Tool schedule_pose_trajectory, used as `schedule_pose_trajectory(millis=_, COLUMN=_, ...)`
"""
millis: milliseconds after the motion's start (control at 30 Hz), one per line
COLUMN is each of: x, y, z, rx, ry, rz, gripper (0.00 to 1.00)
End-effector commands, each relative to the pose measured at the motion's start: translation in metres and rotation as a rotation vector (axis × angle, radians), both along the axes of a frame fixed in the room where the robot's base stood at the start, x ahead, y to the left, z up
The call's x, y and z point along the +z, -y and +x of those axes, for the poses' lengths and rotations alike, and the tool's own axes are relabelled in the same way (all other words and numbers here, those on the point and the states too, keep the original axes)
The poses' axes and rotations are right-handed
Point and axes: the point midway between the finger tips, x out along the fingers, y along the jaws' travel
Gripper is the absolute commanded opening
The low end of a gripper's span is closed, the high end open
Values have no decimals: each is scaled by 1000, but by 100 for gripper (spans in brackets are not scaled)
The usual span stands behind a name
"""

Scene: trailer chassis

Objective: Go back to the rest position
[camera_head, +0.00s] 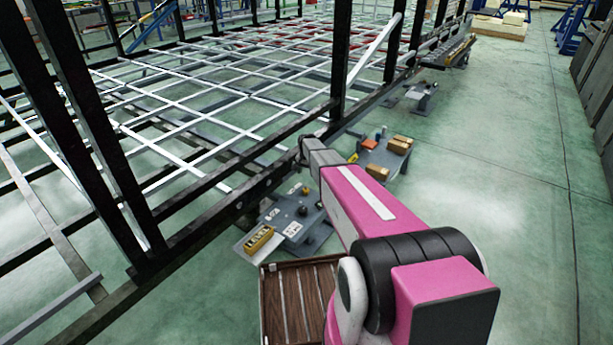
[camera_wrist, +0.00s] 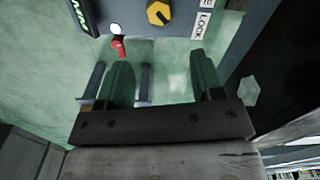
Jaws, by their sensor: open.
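My gripper (camera_wrist: 162,66) shows in the wrist view with its two dark green fingers apart and nothing between them. Just beyond the fingertips is a grey-blue panel (camera_wrist: 182,20) with a yellow hexagonal part (camera_wrist: 158,12), a red part (camera_wrist: 118,46) and a "Lock" label. I cannot tell whether the fingers touch any of it. In the head view my pink arm reaches forward to the black side rail of the trailer chassis (camera_head: 190,232). The gripper itself cannot be made out there.
A low grey stand (camera_head: 292,226) with small parts and a yellow box (camera_head: 259,240) is left of my arm. Another stand (camera_head: 376,158) with brown boxes (camera_head: 399,145) is beyond it. A wooden slatted crate (camera_head: 290,300) is close by. The green floor on the right is open.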

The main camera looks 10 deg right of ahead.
Motion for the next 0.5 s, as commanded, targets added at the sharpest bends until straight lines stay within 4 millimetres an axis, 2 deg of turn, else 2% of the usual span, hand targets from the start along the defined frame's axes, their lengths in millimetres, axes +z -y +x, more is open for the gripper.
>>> schedule_pose_trajectory(millis=233, x=0, y=0, z=-1, rx=1, ry=0, rz=0, gripper=61)
schedule_pose_trajectory(millis=300, x=3, y=0, z=-8, rx=7, ry=0, rz=0, gripper=61)
schedule_pose_trajectory(millis=367, x=9, y=0, z=-21, rx=22, ry=0, rz=0, gripper=61)
schedule_pose_trajectory(millis=467, x=26, y=-1, z=-60, rx=67, ry=0, rz=0, gripper=61)
schedule_pose_trajectory(millis=500, x=34, y=-1, z=-80, rx=93, ry=1, rz=-1, gripper=61)
